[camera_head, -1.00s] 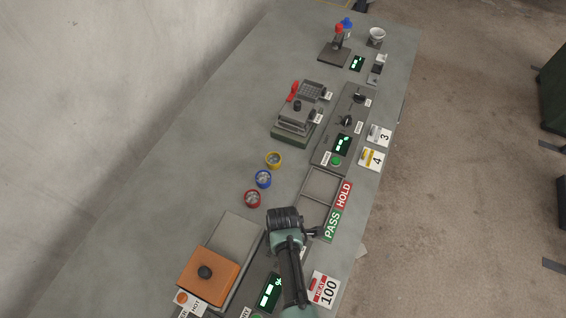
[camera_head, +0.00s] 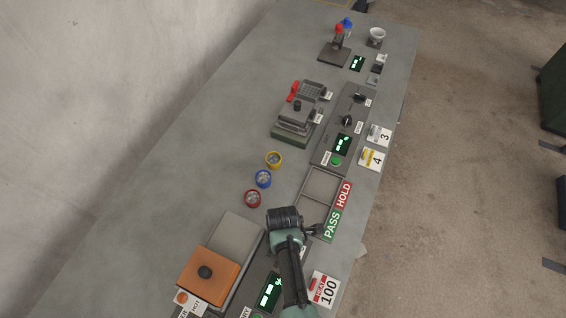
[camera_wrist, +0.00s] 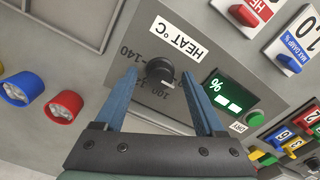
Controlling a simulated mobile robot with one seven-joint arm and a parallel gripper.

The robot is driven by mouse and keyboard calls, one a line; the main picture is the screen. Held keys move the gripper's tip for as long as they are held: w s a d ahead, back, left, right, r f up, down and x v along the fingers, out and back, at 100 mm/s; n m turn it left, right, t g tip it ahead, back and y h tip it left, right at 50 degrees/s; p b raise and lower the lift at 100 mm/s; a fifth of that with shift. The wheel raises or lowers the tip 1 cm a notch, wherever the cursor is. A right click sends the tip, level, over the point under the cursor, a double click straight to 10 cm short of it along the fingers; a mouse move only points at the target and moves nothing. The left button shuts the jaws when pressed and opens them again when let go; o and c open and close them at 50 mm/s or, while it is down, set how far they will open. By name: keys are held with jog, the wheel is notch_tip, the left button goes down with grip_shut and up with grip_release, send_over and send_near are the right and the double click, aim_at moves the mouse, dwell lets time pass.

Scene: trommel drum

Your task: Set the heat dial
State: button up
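The heat dial (camera_wrist: 159,72) is a round black knob on a grey panel under a "HEAT °C" label (camera_wrist: 177,34), with printed numbers around it, in the wrist view. My gripper (camera_wrist: 160,80) is open there, its two blue fingers on either side of the dial with gaps between them and the knob. I cannot tell how far the fingertips are above the panel. In the head view my gripper (camera_head: 312,230) is over the near panel, and my arm hides the dial.
A green "%" display (camera_wrist: 228,97) and green DRY button (camera_wrist: 254,118) are right of the dial. Blue (camera_wrist: 22,88) and red (camera_wrist: 64,106) cups stand at left. An orange-lidded box (camera_head: 208,274) is beside the panel. PASS (camera_head: 332,224) and HOLD (camera_head: 343,195) trays lie beyond.

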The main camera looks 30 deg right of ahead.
notch_tip(320, 180, up, 13)
dwell(0.8)
dwell(0.4)
